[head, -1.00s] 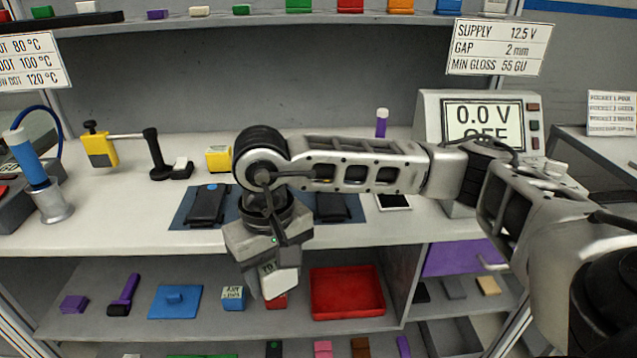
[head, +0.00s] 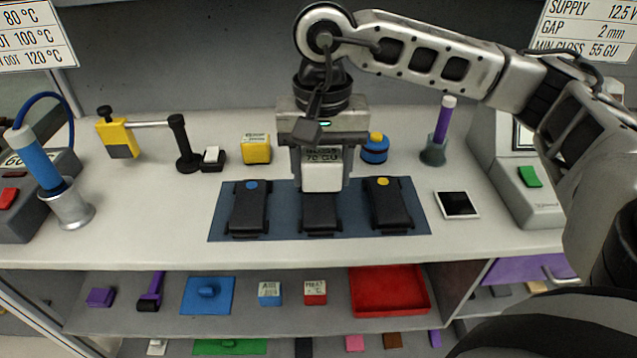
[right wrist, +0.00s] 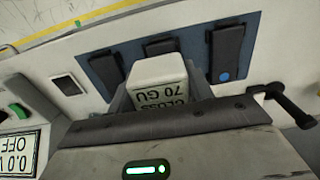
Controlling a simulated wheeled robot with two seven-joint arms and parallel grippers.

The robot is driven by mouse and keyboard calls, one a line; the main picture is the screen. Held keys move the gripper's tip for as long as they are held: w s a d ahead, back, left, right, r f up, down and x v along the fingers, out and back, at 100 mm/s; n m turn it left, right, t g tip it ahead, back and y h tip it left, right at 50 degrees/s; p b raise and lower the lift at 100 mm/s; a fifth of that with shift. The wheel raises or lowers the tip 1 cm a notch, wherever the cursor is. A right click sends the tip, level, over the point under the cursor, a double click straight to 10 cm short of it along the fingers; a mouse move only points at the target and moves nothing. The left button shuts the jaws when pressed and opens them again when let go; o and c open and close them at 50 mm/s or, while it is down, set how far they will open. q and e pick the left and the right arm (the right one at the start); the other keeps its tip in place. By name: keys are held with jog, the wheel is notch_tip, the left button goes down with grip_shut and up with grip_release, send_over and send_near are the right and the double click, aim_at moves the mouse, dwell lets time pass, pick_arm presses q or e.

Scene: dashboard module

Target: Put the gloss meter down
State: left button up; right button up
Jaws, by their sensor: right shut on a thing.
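My left gripper is not in view.
Black modules with a blue dot (head: 249,207) and a yellow dot (head: 388,204) flank the middle module (head: 320,213). A yellow block (head: 256,149), a blue round container (head: 375,148) and a black-and-white tile (head: 457,205) stand nearby. The bench front (head: 150,245) is bare.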

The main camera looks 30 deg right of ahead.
aim_at(319, 206)
jog(key=f, duration=0.1)
jog(key=w+d+f, duration=0.1)
jog(key=w+f, duration=0.1)
jog(key=shift+w+d+f, duration=0.25)
jog(key=shift+f, duration=0.1)
jog(key=shift+w+d+f, duration=0.2)
jog(key=shift+w+f, duration=0.15)
jog(key=shift+f, duration=0.2)
notch_tip(319, 206, down, 3)
jog(key=shift+w+d+f+p, duration=0.1)
jog(key=shift+w+p, duration=0.05)
jog(key=shift+p, duration=0.6)
jog(key=shift+f+b, duration=0.35)
jog(key=o, duration=1.1)
jog(key=shift+r, duration=0.1)
jog(key=shift+o, duration=0.2)
